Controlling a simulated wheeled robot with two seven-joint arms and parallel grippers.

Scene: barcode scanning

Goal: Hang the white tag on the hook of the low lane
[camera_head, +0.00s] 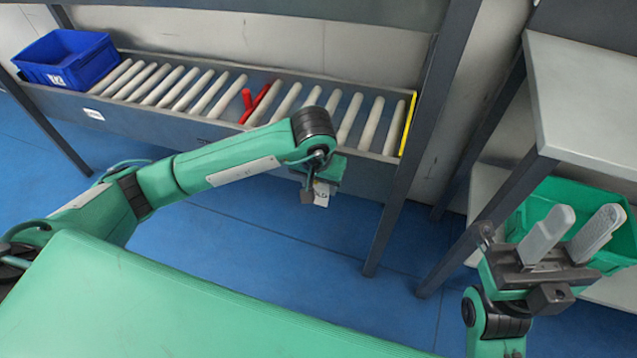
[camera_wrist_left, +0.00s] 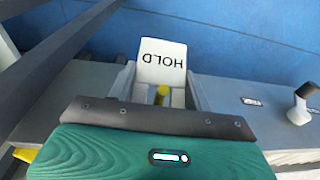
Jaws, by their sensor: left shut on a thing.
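The white tag (camera_wrist_left: 162,60), printed HOLD, is held between the fingers of my left gripper (camera_wrist_left: 160,95) and reads upside down in the left wrist view. In the head view the tag (camera_head: 322,193) shows at my left gripper (camera_head: 316,188), in front of the roller lane's front rail. A small yellow part shows between the fingers. The lower roller lane (camera_head: 150,113) runs along the wall. My right gripper (camera_head: 572,238) is open and empty at the right.
A blue bin (camera_head: 66,60) sits at the lane's left end. A red piece (camera_head: 262,102) lies on the rollers, and a yellow strip (camera_head: 408,124) marks the right end. A dark post (camera_head: 405,190) stands right of my left gripper. A green crate (camera_head: 532,205) is behind my right gripper.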

